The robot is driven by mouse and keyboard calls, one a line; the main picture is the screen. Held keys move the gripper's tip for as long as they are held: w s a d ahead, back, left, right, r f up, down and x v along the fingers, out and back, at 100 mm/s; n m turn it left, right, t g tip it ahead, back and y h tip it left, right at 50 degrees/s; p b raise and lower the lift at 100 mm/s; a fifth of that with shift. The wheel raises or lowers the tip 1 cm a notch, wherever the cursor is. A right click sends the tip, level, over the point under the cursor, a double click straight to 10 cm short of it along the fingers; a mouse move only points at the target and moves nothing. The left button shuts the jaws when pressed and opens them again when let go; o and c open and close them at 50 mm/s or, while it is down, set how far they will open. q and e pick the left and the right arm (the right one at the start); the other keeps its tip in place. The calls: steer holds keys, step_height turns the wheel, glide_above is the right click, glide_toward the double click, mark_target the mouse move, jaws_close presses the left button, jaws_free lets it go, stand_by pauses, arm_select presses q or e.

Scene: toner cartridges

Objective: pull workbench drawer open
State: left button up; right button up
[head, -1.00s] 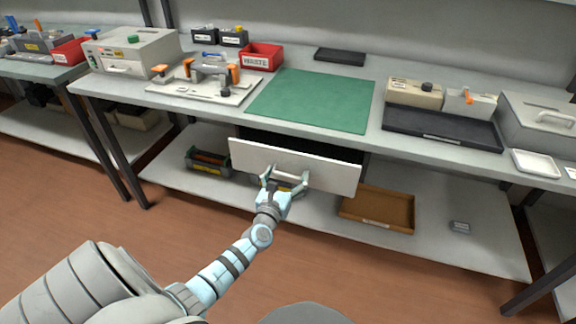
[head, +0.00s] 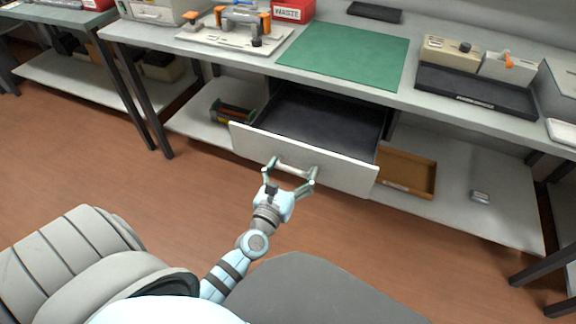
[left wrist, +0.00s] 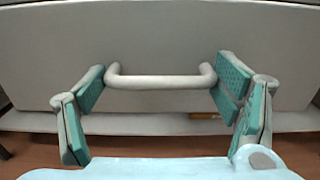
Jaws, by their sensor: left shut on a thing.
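The workbench drawer (head: 322,118) stands well open under the benchtop, and its dark inside shows empty. Its pale front panel (head: 345,176) carries a bar handle (head: 292,170). My left gripper (head: 290,173) is shut on the handle, a finger at each end of the bar. In the left wrist view, the handle (left wrist: 160,82) runs level between the padded fingers of the gripper (left wrist: 160,95), with the drawer front (left wrist: 160,40) behind it. My right gripper is not in view.
A brown tray (head: 407,172) and a green-black bin (head: 232,112) sit on the lower shelf. The floor in front is clear.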

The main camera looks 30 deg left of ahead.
arm_select(q)
steer(key=shift+d, duration=0.15)
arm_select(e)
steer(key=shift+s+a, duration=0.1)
arm_select(q)
steer(key=o, duration=1.3)
steer(key=shift+c, duration=0.2)
steer(key=shift+o, duration=0.7)
steer(key=shift+w+d, duration=0.1)
steer(key=shift+d, duration=0.05)
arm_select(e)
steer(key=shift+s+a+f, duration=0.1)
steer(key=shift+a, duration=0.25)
